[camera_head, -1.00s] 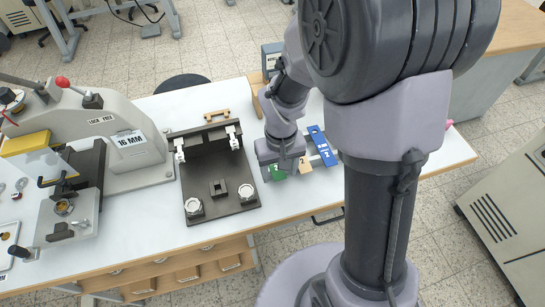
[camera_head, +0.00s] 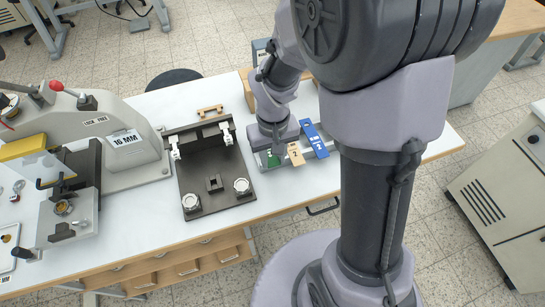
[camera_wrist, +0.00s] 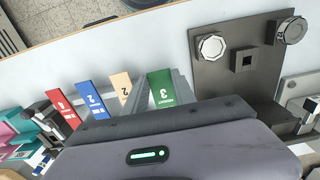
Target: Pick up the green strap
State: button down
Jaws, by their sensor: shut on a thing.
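In the head view, only a small part of the green strap (camera_head: 272,160) shows below my gripper (camera_head: 276,147). My gripper is shut on the green strap at the left end of the strap row. Its fingertips and the strap's gripped part are mostly hidden. I cannot tell whether the strap is clear of its holder.
A tan strap (camera_head: 296,155) and a blue strap (camera_head: 315,140) lie close to the right. A red strap (camera_wrist: 63,107) shows in the wrist view. A dark fixture plate (camera_head: 213,175) stands left, beside the grey press (camera_head: 125,150). The table front (camera_head: 285,188) is clear.

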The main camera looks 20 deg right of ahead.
jog(key=s+a+r+p, duration=0.1)
jog(key=s+a, duration=0.2)
jog(key=a, duration=0.4)
jog(key=s+a+p, duration=0.1)
jog(key=s+a, duration=0.3)
jog(key=a, duration=0.3)
jog(key=shift+a+r, duration=0.2)
jog(key=shift+r, duration=0.2)
jog(key=shift+r+p, duration=1.25)
jog(key=shift+r, duration=0.3)
jog(key=shift+r, duration=0.1)
notch_tip(320, 180, up, 3)
jog(key=shift+f+p, duration=0.1)
jog(key=shift+p, duration=1.1)
jog(key=shift+a, duration=0.1)
